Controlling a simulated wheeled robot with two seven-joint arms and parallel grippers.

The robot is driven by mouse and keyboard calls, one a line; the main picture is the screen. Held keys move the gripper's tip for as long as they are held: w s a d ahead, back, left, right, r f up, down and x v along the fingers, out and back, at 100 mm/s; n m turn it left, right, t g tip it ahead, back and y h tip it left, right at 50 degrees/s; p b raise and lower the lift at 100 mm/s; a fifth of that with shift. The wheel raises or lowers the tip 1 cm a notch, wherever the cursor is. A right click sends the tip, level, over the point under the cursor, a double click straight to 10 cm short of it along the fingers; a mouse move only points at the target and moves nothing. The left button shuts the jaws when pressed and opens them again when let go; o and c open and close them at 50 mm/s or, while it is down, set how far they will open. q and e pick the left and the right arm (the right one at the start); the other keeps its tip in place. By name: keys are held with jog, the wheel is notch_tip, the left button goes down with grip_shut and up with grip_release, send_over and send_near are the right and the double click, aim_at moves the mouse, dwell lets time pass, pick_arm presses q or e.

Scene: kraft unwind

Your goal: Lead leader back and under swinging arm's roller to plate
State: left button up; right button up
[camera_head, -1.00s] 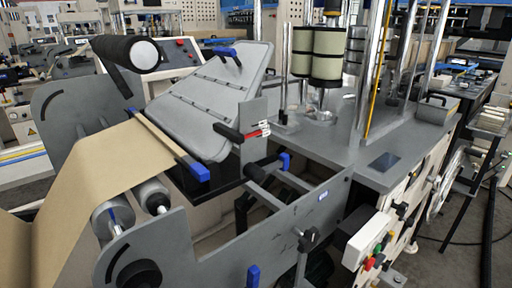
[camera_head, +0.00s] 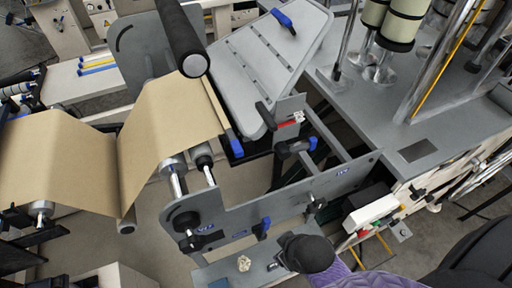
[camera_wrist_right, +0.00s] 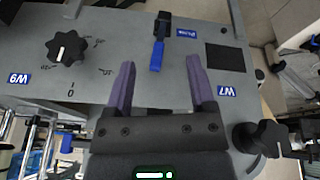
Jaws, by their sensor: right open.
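The tan kraft web (camera_head: 165,125) runs from the left over the rollers and up to the right. Its front edge lies along a bar with a blue end (camera_head: 236,147), beside the grey slotted plate (camera_head: 262,65). A black roller with a pale end (camera_head: 182,35) stands above the web at the upper middle; I cannot tell if it is the swinging arm's roller. My right gripper (camera_wrist_right: 160,80) is open and empty, with purple fingers over a grey panel. A blue-handled lever (camera_wrist_right: 157,52) stands just past the fingertips. My left gripper is out of view.
Grey side frames (camera_head: 290,195) carry knobs and blue levers. A white button box (camera_head: 371,214) is at the lower right. In the wrist view, a black dial (camera_wrist_right: 68,48) is left of my fingers and a black knob (camera_wrist_right: 262,138) is right.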

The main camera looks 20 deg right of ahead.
jog(key=w+r+n+t+p, duration=0.35)
jog(key=w+r, duration=0.25)
jog(key=r, duration=0.5)
pick_arm(q)
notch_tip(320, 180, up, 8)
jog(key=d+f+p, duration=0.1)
jog(key=p, duration=0.1)
pick_arm(e)
jog(key=n+t, duration=0.8)
jog(key=n, duration=0.3)
send_near(240, 154)
jog(key=r+x, duration=0.1)
jog(key=x, duration=0.3)
jog(key=shift+w+f+n+y+b, duration=0.2)
jog(key=shift+f+n+y+b, duration=0.1)
jog(key=shift+f+b, duration=0.25)
jog(key=b+x, duration=0.4)
jog(key=x, duration=0.2)
jog(key=shift+w, duration=0.15)
jog(key=shift+w+f+b, duration=0.1)
jog(key=shift+w+b, duration=0.4)
jog(key=shift+w, duration=0.1)
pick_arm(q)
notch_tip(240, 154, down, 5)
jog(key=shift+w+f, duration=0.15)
pick_arm(e)
grip_shut()
